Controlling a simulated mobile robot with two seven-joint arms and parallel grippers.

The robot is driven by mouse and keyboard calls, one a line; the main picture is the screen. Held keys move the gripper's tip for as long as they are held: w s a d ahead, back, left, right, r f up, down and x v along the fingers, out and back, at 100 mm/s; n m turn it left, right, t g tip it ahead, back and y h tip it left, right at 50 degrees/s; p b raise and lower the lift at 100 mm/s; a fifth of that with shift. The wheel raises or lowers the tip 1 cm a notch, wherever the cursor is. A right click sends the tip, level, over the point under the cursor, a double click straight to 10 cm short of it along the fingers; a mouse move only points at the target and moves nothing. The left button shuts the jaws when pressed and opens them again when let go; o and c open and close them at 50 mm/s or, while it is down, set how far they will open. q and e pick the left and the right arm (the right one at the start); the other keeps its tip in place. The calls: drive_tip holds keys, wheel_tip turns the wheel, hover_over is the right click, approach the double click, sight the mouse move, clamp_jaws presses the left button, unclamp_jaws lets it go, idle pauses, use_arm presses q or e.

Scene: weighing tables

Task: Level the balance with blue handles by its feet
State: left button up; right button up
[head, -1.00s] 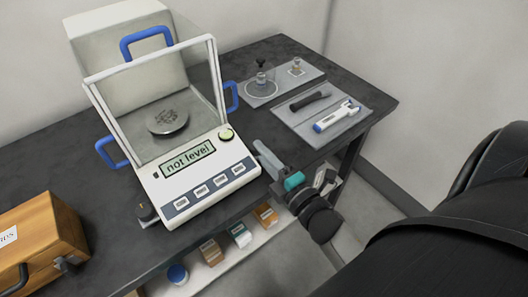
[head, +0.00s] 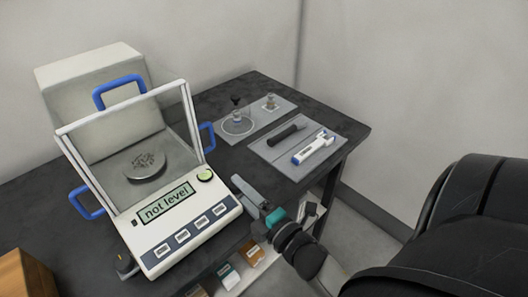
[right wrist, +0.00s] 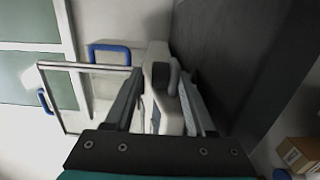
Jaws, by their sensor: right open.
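The balance with blue handles (head: 150,225) stands on the dark table in the head view. Its display (head: 167,202) reads "not level". A round green bubble level (head: 204,175) sits right of the display. A dark foot (head: 126,265) shows at its front left corner; the front right foot is hidden in the head view. My right gripper (head: 243,187) is open beside the balance's front right corner. In the right wrist view its fingers (right wrist: 162,80) stand on either side of the pale balance corner (right wrist: 157,68); I cannot tell whether they touch it. My left gripper is out of view.
A wooden box (head: 22,275) is at lower left. Small boxes (head: 228,275) sit on a shelf below the table.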

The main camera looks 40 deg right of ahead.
drive_tip(key=s, duration=1.5)
drive_tip(key=shift+d, duration=0.2)
